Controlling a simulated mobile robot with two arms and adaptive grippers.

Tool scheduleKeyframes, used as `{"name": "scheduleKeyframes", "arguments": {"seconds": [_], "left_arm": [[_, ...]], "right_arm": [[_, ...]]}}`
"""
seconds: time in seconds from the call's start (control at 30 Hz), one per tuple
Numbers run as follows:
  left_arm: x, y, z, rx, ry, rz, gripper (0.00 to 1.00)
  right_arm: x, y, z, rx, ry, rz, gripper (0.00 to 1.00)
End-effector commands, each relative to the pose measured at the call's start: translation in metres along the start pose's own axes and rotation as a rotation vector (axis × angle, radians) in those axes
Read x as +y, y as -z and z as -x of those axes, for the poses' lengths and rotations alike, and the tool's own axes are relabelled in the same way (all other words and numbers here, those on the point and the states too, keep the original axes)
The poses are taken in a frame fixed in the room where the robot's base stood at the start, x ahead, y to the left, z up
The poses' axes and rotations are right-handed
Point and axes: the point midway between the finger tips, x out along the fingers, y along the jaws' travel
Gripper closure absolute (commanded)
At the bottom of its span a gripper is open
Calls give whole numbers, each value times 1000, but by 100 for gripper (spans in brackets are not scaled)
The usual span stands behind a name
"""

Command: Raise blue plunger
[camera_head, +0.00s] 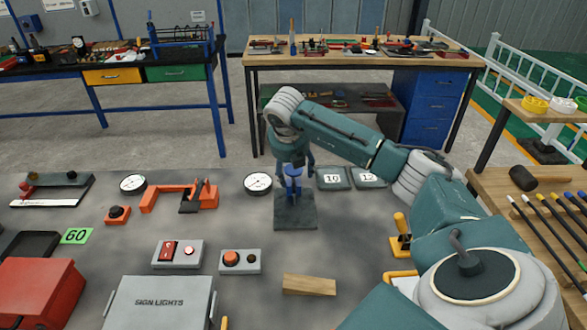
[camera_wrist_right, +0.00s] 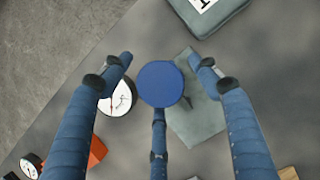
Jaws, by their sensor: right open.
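The blue plunger (camera_head: 292,171) stands upright on a dark square base plate (camera_head: 296,218) near the middle of the grey table. My right gripper (camera_head: 291,162) is directly above it, its fingers around the plunger's top. In the right wrist view the round blue plunger head (camera_wrist_right: 160,84) lies between the open fingers (camera_wrist_right: 163,75), with a gap visible to the left and right fingers. A third finger lies below it in the picture. The plunger's shaft is mostly hidden beneath its head there. My left gripper is in neither view.
A red clamp-like tool (camera_head: 165,199) is left. A button box (camera_head: 240,261) and a wooden block (camera_head: 309,285) lie in front. A yellow-handled lever (camera_head: 401,232) is right.

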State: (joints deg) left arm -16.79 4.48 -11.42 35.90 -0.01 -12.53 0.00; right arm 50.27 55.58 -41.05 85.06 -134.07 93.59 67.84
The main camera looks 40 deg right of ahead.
Motion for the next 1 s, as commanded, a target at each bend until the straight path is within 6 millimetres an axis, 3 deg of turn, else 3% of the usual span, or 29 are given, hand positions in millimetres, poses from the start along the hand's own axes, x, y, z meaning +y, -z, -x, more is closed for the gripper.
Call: {"name": "scheduleKeyframes", "arguments": {"seconds": [0.13,0.17,0.4,0.47,0.57,0.8,1.0], "left_arm": [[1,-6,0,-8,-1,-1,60],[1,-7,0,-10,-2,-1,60],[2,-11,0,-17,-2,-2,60],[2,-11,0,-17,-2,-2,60],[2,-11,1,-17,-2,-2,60],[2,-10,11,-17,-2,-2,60],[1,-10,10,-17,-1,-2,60]], "right_arm": [[0,0,0,0,0,0,39],[0,0,0,0,0,0,43],[0,0,0,0,0,0,90],[0,0,0,0,0,0,100],[0,-1,2,-1,0,-1,100],[0,-14,32,-4,-2,-2,100],[0,-16,34,-5,-3,-3,100]]}}
